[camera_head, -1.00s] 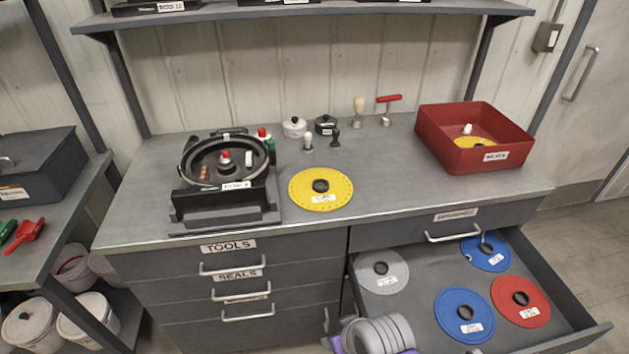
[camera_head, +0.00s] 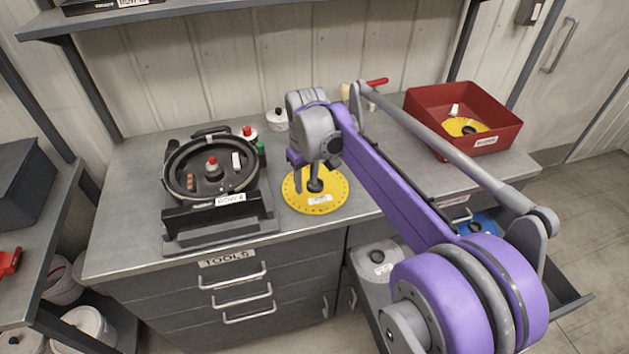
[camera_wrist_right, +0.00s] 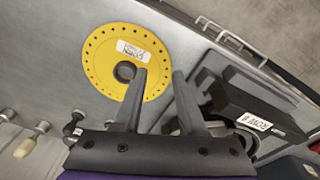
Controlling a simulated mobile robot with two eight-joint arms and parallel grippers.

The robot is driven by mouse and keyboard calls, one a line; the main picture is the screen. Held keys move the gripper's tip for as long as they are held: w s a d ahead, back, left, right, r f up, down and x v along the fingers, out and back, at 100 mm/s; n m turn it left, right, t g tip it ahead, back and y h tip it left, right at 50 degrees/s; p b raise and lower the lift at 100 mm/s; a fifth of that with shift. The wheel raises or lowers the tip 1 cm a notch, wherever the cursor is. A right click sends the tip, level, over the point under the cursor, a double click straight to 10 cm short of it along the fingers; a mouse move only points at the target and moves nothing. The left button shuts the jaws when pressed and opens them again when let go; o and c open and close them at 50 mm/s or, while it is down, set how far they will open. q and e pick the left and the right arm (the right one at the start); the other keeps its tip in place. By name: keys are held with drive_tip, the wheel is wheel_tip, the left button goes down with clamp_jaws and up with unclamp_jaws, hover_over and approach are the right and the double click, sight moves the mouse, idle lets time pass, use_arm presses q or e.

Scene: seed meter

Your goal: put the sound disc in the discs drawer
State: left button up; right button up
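A yellow disc (camera_head: 333,197) with a dark hub and a white label lies flat on the bench; it also shows in the right wrist view (camera_wrist_right: 98,55). My right gripper (camera_head: 312,188) points down over it. In the right wrist view its two fingers (camera_wrist_right: 160,72) are apart with nothing between them, one fingertip near the hub. The open drawer (camera_head: 572,297) at lower right holds a grey disc (camera_head: 377,256) and a blue disc (camera_head: 486,223); my right arm hides much of it. My left gripper is not in view.
A red bin (camera_head: 425,112) at the back right holds another yellow disc (camera_head: 462,127). A black round seed-meter housing (camera_head: 212,165) stands left of the bench disc. Small knobbed items stand behind. Shut drawers (camera_head: 235,285) are below.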

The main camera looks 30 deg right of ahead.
drive_tip(key=w+d+r+p, duration=0.1)
drive_tip(key=w+d+r, duration=0.1)
drive_tip(key=w+d, duration=0.3)
drive_tip(key=g, duration=0.1)
hover_over(309, 187)
drive_tip(key=f, duration=0.6)
drive_tip(key=shift+s, duration=0.25)
drive_tip(key=shift+w+f, duration=0.15)
drive_tip(key=shift+f, duration=1.2)
drive_tip(key=shift+w+f, duration=0.15)
drive_tip(key=shift+f, duration=1.15)
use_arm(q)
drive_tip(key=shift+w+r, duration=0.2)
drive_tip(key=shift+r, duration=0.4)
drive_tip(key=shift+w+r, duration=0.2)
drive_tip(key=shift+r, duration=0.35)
use_arm(e)
clamp_jaws()
